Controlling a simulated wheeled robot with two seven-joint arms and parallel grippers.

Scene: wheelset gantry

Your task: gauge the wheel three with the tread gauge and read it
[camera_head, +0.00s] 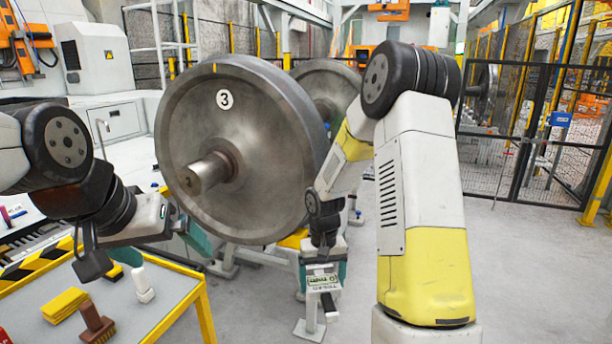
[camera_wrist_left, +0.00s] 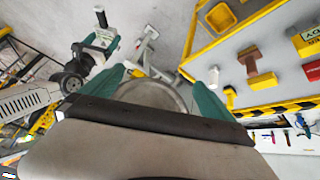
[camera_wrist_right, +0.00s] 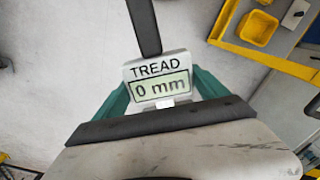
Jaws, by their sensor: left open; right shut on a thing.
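Wheel three (camera_head: 270,125) is a large grey steel wheel marked 3, upright on its axle in the middle of the head view. My right gripper (camera_head: 322,270) is shut on the tread gauge (camera_head: 322,283), low in front of the wheel's lower right and apart from its face. In the right wrist view the gauge (camera_wrist_right: 157,68) shows "TREAD" and "0 mm", with a dark bar extending from it. It also shows in the left wrist view (camera_wrist_left: 103,38). My left gripper (camera_head: 188,238) is open and empty at the wheel's lower left; its teal fingers are spread in the left wrist view (camera_wrist_left: 160,92).
A yellow-edged table (camera_head: 178,290) at lower left holds a yellow block (camera_head: 65,305), a brown brush (camera_head: 96,325) and a white bottle (camera_head: 143,287). Another wheel (camera_head: 335,85) stands behind. A mesh fence (camera_head: 500,150) is at right; the floor before it is clear.

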